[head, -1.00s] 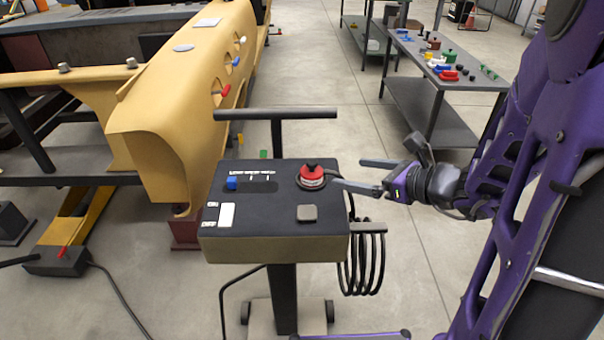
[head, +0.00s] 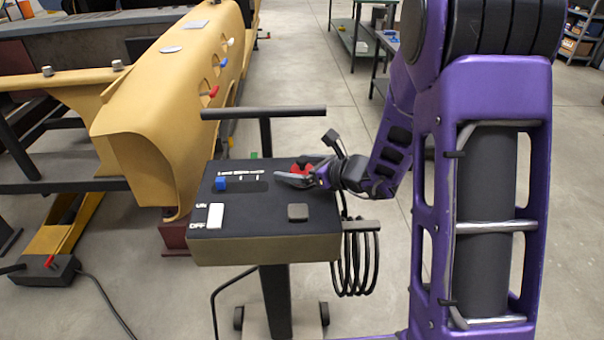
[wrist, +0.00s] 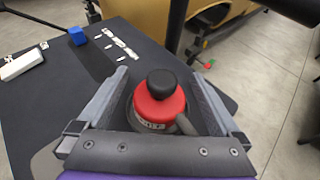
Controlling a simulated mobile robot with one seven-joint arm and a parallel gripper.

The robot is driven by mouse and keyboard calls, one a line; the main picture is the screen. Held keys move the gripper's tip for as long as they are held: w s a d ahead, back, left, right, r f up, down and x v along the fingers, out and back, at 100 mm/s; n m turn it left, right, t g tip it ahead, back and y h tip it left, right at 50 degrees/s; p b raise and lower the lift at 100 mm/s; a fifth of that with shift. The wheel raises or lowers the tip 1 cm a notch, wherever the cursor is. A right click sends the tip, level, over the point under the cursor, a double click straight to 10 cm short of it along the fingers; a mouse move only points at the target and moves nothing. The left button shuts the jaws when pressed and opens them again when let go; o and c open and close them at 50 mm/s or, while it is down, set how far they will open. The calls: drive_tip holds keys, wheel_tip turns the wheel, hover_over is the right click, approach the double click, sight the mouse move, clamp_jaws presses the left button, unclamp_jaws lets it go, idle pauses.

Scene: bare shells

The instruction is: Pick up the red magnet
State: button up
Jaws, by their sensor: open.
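A round red piece with a black knob on top, which I take as the red magnet (wrist: 160,106), sits on the dark top of a control stand (head: 255,215). In the wrist view it stands between the two fingers of my gripper (wrist: 158,76), which is open. A gap shows beside the left finger; the piece's base is partly hidden by the gripper body, and I cannot tell whether it touches. In the head view my gripper (head: 290,179) is low over the panel's right side and partly covers the red piece (head: 302,166).
The panel also has a blue knob (head: 221,184), a white switch (head: 216,215) and a grey button (head: 298,211). A dark crossbar (head: 262,113) rises behind it. A yellow shell (head: 165,115) stands at left. A coiled cable (head: 357,262) hangs at right.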

drive_tip(key=shift+w+a+f, duration=0.2)
drive_tip(key=shift+w+a, duration=0.3)
clamp_jaws()
